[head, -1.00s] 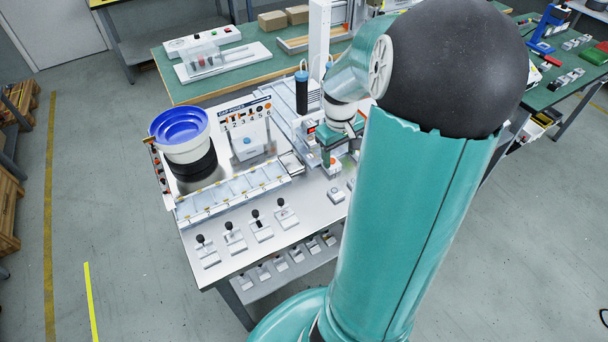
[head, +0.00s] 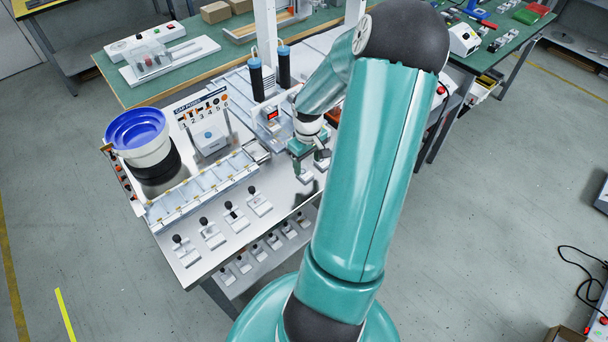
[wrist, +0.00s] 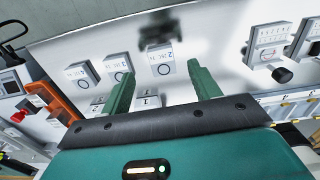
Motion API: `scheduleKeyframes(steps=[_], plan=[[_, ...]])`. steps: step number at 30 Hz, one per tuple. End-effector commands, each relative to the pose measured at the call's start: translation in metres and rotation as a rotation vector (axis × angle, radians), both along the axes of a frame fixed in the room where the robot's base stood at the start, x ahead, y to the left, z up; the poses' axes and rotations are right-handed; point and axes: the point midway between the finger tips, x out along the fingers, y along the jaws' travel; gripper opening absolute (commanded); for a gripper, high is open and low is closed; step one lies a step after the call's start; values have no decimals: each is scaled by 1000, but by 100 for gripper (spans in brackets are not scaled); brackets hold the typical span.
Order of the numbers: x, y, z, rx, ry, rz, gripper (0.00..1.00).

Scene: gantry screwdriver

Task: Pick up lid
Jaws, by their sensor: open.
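Several small white labelled pieces with round marks lie on the pale bench top (wrist: 200,25) in the wrist view. One labelled piece (wrist: 160,62) shows between the fingertips, and another (wrist: 118,65) is by the left finger. I cannot tell which piece is the lid. My gripper (wrist: 160,69) is open, with nothing held between its two green fingers. It hangs above the bench, apart from the pieces as far as I can tell. In the head view my gripper (head: 309,160) is over the bench's right part, near small white pieces (head: 306,177).
A blue-topped bowl feeder (head: 138,135) stands at the bench's left. A row of white blocks with black knobs (head: 260,204) lies along the front. Two dark cylinders (head: 284,66) stand behind my gripper. An orange part (wrist: 55,100) is at the wrist view's left.

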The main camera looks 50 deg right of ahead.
Motion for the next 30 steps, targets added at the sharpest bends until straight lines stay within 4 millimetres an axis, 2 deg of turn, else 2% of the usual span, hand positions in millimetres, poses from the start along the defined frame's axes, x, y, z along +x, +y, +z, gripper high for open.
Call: scheduleKeyframes(steps=[10,18,19,26,30], plan=[[6,3,-46,3,1,1,62],[6,2,-50,0,1,2,62],[6,2,-50,0,1,1,60],[6,2,-49,1,1,1,15],[6,3,-49,1,1,1,14]])
